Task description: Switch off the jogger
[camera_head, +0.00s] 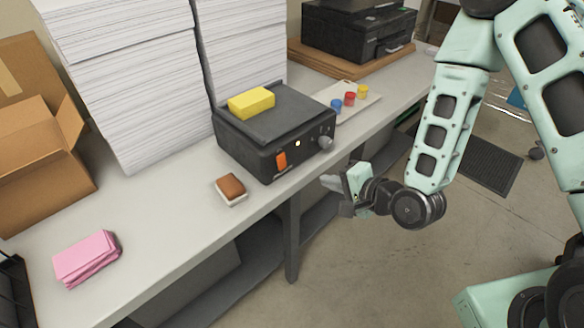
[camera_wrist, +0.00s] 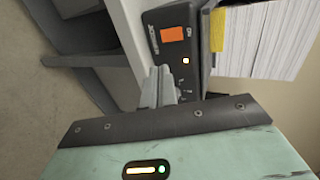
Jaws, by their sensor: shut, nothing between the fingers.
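The jogger (camera_head: 262,150) is a black box machine on the grey table. Its front panel has an orange switch (camera_head: 281,160), a small lit indicator light (camera_head: 298,143) and a grey knob (camera_head: 325,142). A yellow block (camera_head: 251,102) lies on its top. My gripper (camera_head: 333,183) is shut and empty, in front of the jogger's right end and apart from the table edge. In the wrist view the shut fingers (camera_wrist: 158,88) point toward the panel, with the orange switch (camera_wrist: 172,34) beyond them and the lit light (camera_wrist: 186,61) beside it. The knob is not clearly visible there.
Tall white paper stacks (camera_head: 130,80) stand behind the jogger. A brown-topped eraser-like block (camera_head: 231,190) and pink pads (camera_head: 87,258) lie on the table (camera_head: 170,210). A board with coloured knobs (camera_head: 350,99) and a printer (camera_head: 355,32) are further back. Open floor lies in front.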

